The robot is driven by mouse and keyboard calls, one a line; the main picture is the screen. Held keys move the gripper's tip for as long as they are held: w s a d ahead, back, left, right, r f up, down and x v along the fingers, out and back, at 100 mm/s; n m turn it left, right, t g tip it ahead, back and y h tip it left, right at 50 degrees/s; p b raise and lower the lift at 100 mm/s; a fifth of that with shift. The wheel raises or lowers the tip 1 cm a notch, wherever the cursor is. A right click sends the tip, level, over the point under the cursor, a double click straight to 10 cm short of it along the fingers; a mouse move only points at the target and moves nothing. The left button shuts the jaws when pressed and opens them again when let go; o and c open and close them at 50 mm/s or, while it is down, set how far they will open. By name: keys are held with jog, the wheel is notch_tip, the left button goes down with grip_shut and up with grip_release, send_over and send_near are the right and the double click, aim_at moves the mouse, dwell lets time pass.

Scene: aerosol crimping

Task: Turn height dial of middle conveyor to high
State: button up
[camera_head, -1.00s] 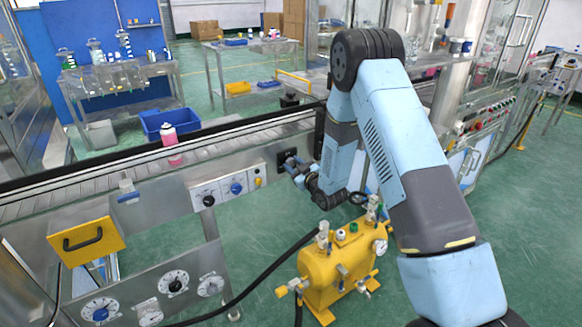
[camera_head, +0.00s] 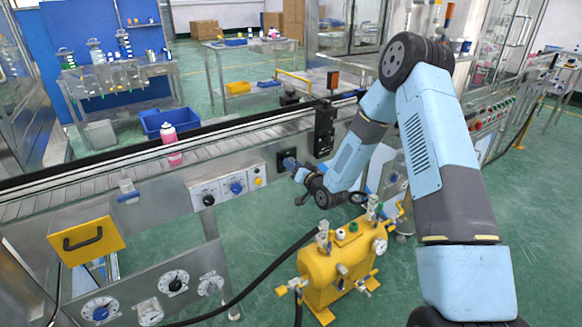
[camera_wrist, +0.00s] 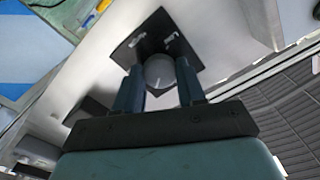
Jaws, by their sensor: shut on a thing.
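The height dial (camera_wrist: 159,72) is a round grey knob with a white pointer line, set on a square black plate (camera_wrist: 152,40) with small white markings. The plate also shows in the head view (camera_head: 283,156), on the front side of the middle conveyor (camera_head: 90,185). My gripper (camera_head: 290,163) is at this plate. In the wrist view, its two dark blue fingers (camera_wrist: 159,76) stand on either side of the knob and are shut on it. The markings are too small to read. In the head view my gripper hides the dial.
A control panel (camera_head: 222,189) with knobs is left of the dial. A pink-and-white can (camera_head: 170,145) stands on the conveyor. A yellow machine (camera_head: 340,265) with valves and a black hose stands on the floor below. A black box (camera_head: 325,130) is right of the plate.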

jog(key=m, duration=1.2)
jog(key=shift+d+f+m, duration=0.1)
jog(key=shift+f+m, duration=0.1)
jog(key=shift+m, duration=0.2)
dwell(0.3)
jog(key=o, duration=0.8)
jog(key=shift+c, duration=0.2)
jog(key=o, duration=0.3)
jog(key=shift+r, duration=0.1)
jog(key=v, duration=1.3)
jog(key=shift+s+d, duration=0.25)
jog(key=shift+s, duration=0.05)
